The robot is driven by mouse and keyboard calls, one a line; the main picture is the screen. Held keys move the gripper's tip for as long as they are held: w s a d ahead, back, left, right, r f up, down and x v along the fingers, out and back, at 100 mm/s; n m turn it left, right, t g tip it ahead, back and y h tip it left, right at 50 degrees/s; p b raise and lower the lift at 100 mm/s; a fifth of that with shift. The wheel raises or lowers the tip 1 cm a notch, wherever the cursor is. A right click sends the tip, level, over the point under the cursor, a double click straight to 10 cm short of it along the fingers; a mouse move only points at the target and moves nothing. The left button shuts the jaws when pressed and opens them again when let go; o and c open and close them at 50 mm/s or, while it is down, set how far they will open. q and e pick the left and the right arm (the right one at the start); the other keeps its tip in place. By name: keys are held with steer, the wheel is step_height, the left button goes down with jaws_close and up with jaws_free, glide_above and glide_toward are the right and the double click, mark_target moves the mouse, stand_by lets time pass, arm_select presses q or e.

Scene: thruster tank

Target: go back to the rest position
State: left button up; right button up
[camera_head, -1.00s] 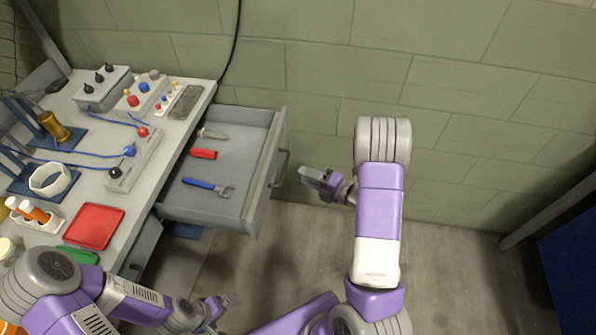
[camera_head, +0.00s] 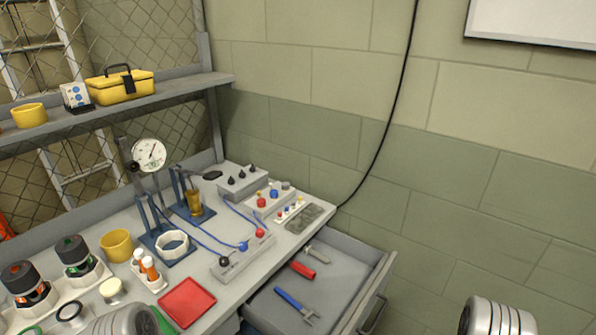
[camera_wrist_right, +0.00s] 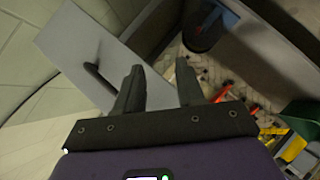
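My right gripper (camera_wrist_right: 158,78) shows in the right wrist view with its two dark fingers apart and nothing between them. In the head view only a rounded grey joint of my right arm (camera_head: 497,318) shows at the bottom right. A grey joint of my left arm (camera_head: 120,322) shows at the bottom left. My left gripper is out of view.
The grey drawer (camera_head: 345,283) stands open, holding a red-handled tool (camera_head: 302,270) and a blue-handled tool (camera_head: 296,304). The workbench (camera_head: 225,290) bears a red tray (camera_head: 187,302) and a gauge (camera_head: 149,154). A light panel with a dark handle (camera_wrist_right: 96,72) is near my right gripper.

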steer(key=s+a+f+m+g+p, duration=0.1)
steer(key=s+a+f+m+g, duration=0.3)
steer(key=s+a+m, duration=0.4)
steer(key=s+a+f+m+g+p, duration=0.2)
steer(key=s+a+f+m+g, duration=0.1)
steer(key=s+a+m+g, duration=0.4)
steer(key=s+a+m, duration=0.1)
steer(key=s+m, duration=0.2)
steer(key=shift+s+a+f, duration=0.15)
steer(key=shift+a+f, duration=0.1)
steer(key=shift+f, duration=0.1)
